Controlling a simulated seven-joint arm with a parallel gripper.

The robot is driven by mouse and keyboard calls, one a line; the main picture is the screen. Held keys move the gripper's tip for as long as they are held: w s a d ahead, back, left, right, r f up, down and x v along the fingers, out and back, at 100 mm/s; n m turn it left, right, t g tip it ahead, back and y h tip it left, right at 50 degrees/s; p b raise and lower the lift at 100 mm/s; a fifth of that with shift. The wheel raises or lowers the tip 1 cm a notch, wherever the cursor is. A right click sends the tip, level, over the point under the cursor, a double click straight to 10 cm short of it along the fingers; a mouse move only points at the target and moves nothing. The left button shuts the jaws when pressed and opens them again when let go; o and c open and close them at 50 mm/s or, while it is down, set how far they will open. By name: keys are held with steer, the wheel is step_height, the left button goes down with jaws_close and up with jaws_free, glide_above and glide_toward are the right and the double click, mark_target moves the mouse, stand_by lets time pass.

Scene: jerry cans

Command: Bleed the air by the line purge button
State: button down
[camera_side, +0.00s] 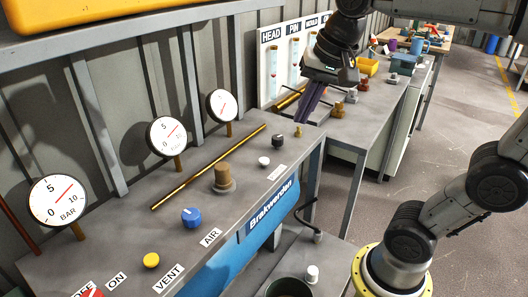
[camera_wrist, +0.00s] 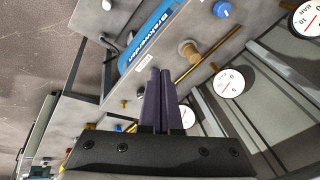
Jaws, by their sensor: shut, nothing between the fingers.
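My gripper (camera_side: 311,105) is shut and empty, its dark purple fingers pointing down above the far right end of the grey panel. In the wrist view its closed fingertips (camera_wrist: 159,74) lie side by side. No label reading line purge is legible. Button-like parts on the panel are a yellow one (camera_side: 151,260) by the VENT label, a blue knob (camera_side: 192,217) by the AIR label, a white one (camera_side: 264,161) and a black one (camera_side: 277,141). A label (camera_side: 278,173) near the white one is too small to read. A small brass part (camera_side: 298,131) is closest to the fingers.
A tan knob (camera_side: 223,176) stands mid-panel beside a long brass pipe (camera_side: 190,180). Three gauges (camera_side: 57,201) rise on posts along the back. A labelled board (camera_side: 290,55) and a second bench (camera_side: 372,118) with small items stand beyond my gripper.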

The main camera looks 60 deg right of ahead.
steer(key=w+d+m+g, duration=0.1)
steer(key=w+d+m, duration=0.25)
steer(key=w, duration=0.45)
steer(key=m+g, duration=0.3)
steer(key=m, duration=0.1)
glide_above(264, 160)
step_height(264, 160, down, 9)
step_height(264, 160, down, 14)
steer(key=shift+r, duration=0.1)
